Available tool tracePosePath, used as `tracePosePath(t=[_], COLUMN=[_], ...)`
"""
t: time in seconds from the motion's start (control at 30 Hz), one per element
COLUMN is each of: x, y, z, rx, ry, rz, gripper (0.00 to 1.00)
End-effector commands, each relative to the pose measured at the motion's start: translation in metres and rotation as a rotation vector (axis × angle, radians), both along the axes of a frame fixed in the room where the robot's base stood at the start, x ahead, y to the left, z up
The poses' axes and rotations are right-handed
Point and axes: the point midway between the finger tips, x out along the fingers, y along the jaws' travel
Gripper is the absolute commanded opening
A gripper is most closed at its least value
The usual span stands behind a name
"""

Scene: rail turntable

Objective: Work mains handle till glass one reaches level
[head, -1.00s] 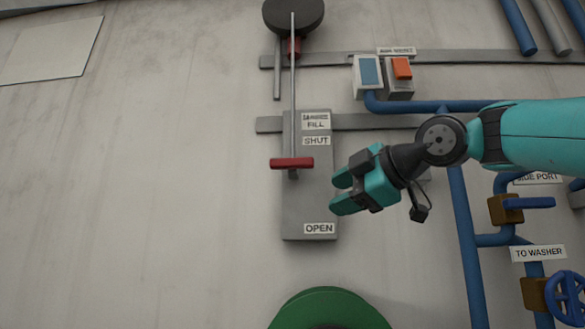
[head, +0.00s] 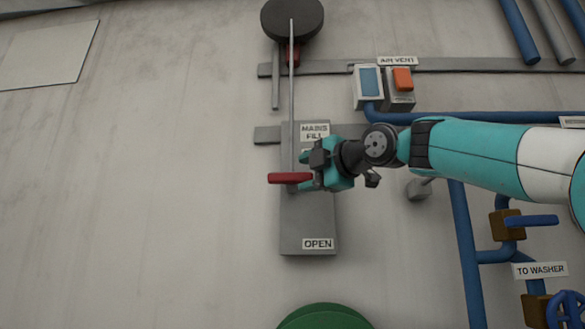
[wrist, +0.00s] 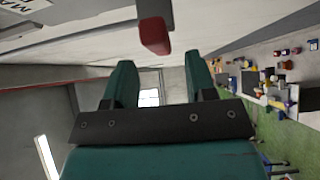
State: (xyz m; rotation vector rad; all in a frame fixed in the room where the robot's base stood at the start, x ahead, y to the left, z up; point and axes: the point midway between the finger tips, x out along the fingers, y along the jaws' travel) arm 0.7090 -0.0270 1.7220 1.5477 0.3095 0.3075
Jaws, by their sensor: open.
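The mains fill handle is a red grip (head: 290,178) at the lower end of a thin grey rod, in front of a grey plate (head: 308,225). It sits nearer the MAINS FILL label (head: 314,133) than the OPEN label (head: 318,244). My gripper (head: 308,172) is open at the right end of the red grip. In the wrist view the red grip (wrist: 155,36) shows above the two teal fingertips (wrist: 160,72), not clearly between them. Whether they touch, I cannot tell. The SHUT label is hidden behind my gripper. I cannot make out glass one.
An AIR VENT box with an orange switch (head: 403,79) and a blue-faced box (head: 369,86) are up to the right. Blue pipes (head: 462,240) and a TO WASHER valve (head: 538,308) lie at lower right. A green round thing (head: 325,317) is below.

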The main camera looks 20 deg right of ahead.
Motion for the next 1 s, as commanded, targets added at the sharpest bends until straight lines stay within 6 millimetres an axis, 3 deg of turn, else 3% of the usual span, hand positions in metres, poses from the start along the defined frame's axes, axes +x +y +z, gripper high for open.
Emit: tracePosePath(t=[0.1,0.3,0.67,0.9,1.0], x=[0.022,0.043,0.048,0.048,0.048], y=[0.010,0.018,0.020,0.019,0.019], z=[0.004,0.002,0.000,0.000,0.004], rx=[0.001,0.001,0.000,0.002,0.002], ry=[0.003,0.000,-0.001,-0.001,-0.001], rz=[0.002,0.001,-0.001,-0.001,-0.001], gripper=[0.51,0.51,0.51,0.00,0.00])
